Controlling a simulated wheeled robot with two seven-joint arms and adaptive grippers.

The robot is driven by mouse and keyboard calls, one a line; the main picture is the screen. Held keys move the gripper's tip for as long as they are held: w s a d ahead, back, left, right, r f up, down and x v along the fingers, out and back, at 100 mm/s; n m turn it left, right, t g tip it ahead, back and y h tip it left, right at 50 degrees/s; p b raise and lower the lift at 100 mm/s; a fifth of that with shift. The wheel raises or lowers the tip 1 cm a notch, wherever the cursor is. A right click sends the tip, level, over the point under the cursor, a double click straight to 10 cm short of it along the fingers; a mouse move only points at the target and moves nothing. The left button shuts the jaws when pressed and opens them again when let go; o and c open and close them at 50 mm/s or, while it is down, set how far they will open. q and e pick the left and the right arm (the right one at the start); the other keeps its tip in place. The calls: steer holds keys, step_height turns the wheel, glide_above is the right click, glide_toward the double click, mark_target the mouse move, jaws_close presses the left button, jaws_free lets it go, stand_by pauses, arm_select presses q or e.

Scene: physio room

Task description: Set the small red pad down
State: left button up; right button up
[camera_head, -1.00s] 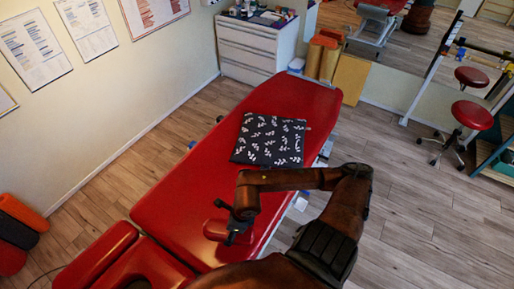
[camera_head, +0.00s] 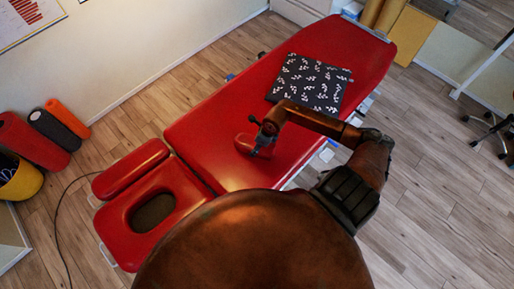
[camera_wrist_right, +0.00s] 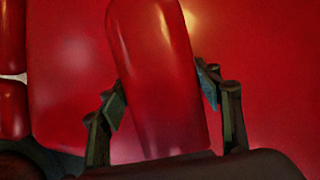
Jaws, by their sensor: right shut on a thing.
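The small red pad (camera_head: 244,144) is between the fingers of my right gripper (camera_head: 258,141), over the red treatment couch (camera_head: 210,125). In the right wrist view the pad (camera_wrist_right: 158,85) stands out as a rounded, glossy red block. The two dark fingers of my right gripper (camera_wrist_right: 163,97) are on either side of it, shut on it. Red couch upholstery fills the background there. I cannot tell whether the pad touches the couch or is held just above it. My left gripper is not in view.
A dark cushion with white leaf shapes (camera_head: 311,82) lies farther up the couch. The couch's headrest with its face hole (camera_head: 178,183) is at the near left. Rolls (camera_head: 35,140) and a yellow basket (camera_head: 22,182) stand by the left wall. Couch surface around the pad is bare.

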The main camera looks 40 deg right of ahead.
steer(key=shift+a+f, duration=0.1)
steer(key=shift+f, duration=1.15)
steer(key=o, duration=1.2)
steer(key=shift+s, duration=0.1)
steer(key=shift+o, duration=0.2)
steer(key=v, duration=1.2)
